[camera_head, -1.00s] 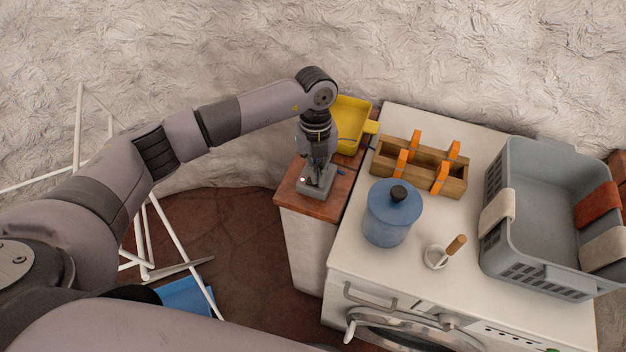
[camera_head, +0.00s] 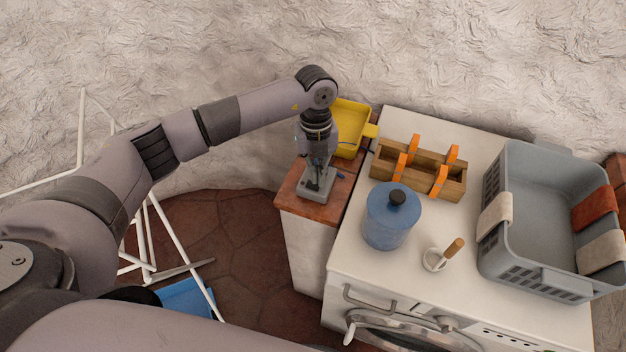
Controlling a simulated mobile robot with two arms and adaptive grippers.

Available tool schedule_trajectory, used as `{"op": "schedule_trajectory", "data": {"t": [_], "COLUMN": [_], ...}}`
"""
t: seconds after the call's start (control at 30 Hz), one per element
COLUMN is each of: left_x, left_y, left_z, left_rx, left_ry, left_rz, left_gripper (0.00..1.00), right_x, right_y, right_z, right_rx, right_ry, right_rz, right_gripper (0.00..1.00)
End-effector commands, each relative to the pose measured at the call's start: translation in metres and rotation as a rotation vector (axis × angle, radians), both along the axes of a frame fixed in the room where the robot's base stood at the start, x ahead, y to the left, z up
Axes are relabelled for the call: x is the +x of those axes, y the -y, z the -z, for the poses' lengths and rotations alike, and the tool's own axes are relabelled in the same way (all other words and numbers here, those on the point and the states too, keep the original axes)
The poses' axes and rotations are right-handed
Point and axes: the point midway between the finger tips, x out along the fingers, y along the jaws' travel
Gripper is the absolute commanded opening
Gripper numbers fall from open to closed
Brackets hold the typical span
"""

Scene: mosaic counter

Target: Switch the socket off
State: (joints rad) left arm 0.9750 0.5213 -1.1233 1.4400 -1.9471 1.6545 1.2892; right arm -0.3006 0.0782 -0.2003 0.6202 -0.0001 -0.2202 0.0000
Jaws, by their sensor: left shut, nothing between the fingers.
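The socket (camera_head: 310,194), a small grey box, sits on the brown top of the narrow cabinet beside the white washing machine. My left gripper (camera_head: 318,183) points down over it, shut and empty, its tips at or just above the socket's top face. I cannot tell whether they touch. The gripper hides part of the socket's top, and the switch position cannot be made out. I see no lit spot on it. My right gripper is not in view.
A yellow tray (camera_head: 350,125) stands just behind the gripper. On the washing machine (camera_head: 420,285) are a wooden box with orange handles (camera_head: 417,166), a blue lidded jar (camera_head: 390,220), a mortar with pestle (camera_head: 437,258) and a grey basket (camera_head: 550,215). A white rack (camera_head: 148,238) stands left.

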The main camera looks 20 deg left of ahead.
Motion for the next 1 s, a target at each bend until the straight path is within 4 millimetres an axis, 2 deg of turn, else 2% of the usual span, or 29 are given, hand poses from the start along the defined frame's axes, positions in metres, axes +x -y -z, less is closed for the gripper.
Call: {"op": "schedule_trajectory", "data": {"t": [0.03,0.5,1.0], "left_x": [0.000,0.000,0.000], "left_y": [0.000,0.000,0.000], "left_z": [-0.008,-0.044,-0.047], "left_rx": [0.000,0.000,0.000], "left_ry": [0.001,-0.001,-0.001], "left_rz": [0.000,0.000,0.000], "left_gripper": [0.00,0.00,0.00], "right_x": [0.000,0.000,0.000], "right_y": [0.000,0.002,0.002], "right_z": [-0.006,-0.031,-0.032], "right_rx": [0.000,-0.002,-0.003], "right_ry": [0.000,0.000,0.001], "right_rz": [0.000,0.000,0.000], "right_gripper": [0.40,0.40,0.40]}}
